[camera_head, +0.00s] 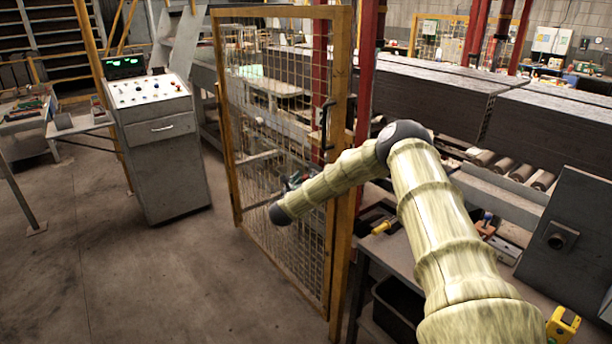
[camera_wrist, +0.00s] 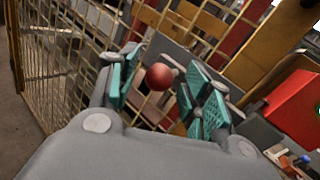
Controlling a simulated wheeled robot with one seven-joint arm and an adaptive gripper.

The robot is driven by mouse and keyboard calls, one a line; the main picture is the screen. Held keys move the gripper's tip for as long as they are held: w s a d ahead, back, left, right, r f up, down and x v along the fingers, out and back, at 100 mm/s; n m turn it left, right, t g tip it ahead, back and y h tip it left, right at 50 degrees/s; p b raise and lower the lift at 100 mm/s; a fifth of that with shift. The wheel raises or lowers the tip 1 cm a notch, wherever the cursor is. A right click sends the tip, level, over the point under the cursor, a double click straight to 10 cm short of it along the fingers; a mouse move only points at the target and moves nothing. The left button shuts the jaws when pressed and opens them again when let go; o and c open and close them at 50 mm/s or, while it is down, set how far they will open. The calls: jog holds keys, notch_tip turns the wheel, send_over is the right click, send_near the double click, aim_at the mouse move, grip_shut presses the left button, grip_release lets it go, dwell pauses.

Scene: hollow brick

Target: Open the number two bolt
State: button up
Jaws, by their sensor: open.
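A yellow-framed wire mesh gate (camera_head: 338,100) stands in front of me, with a black handle (camera_head: 326,128) on its right upright. In the wrist view a round red knob (camera_wrist: 158,77) shows between the two teal-padded fingers of my gripper (camera_wrist: 162,88). The fingers are apart, one on each side of the knob; I cannot tell whether either touches it. The bolt's body behind the knob is mostly hidden, and no number can be read.
A grey control console (camera_head: 160,140) stands at the left. A workbench (camera_head: 400,255) with tools and a black bin (camera_head: 398,308) beneath lies right of the gate. Stacked dark bricks (camera_head: 552,125) and rollers (camera_head: 520,172) lie beyond. The floor (camera_head: 150,290) front left is clear.

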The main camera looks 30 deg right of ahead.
jog(key=shift+x, duration=0.8)
